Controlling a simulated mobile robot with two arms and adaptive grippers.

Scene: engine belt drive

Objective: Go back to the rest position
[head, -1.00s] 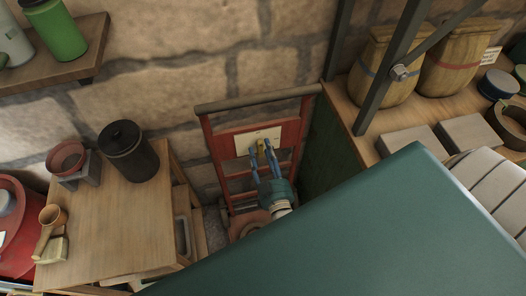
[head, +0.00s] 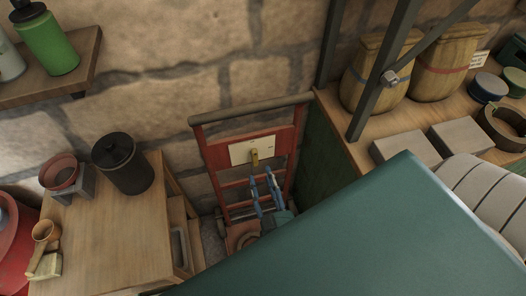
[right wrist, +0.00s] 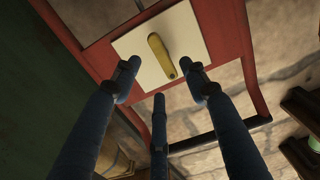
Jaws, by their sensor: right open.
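My right gripper (head: 265,187) is open and empty in front of the red hand-truck frame (head: 213,150) by the stone wall. Its blue fingers also show in the right wrist view (right wrist: 160,85), spread apart. A cream plate (head: 240,153) with a brass lever (head: 254,156) is fixed on the red frame. In the right wrist view the plate (right wrist: 181,58) and lever (right wrist: 162,55) lie beyond the fingertips, and no finger appears closed on the lever. My left gripper is not in view.
A wooden cabinet (head: 110,230) with a black canister (head: 122,163) stands to the left. A wooden shelf (head: 80,75) holds a green bottle (head: 48,43). On the right, a bench (head: 350,145) carries wooden barrels (head: 377,75) and grey blocks (head: 405,150). My large teal body part covers the lower right.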

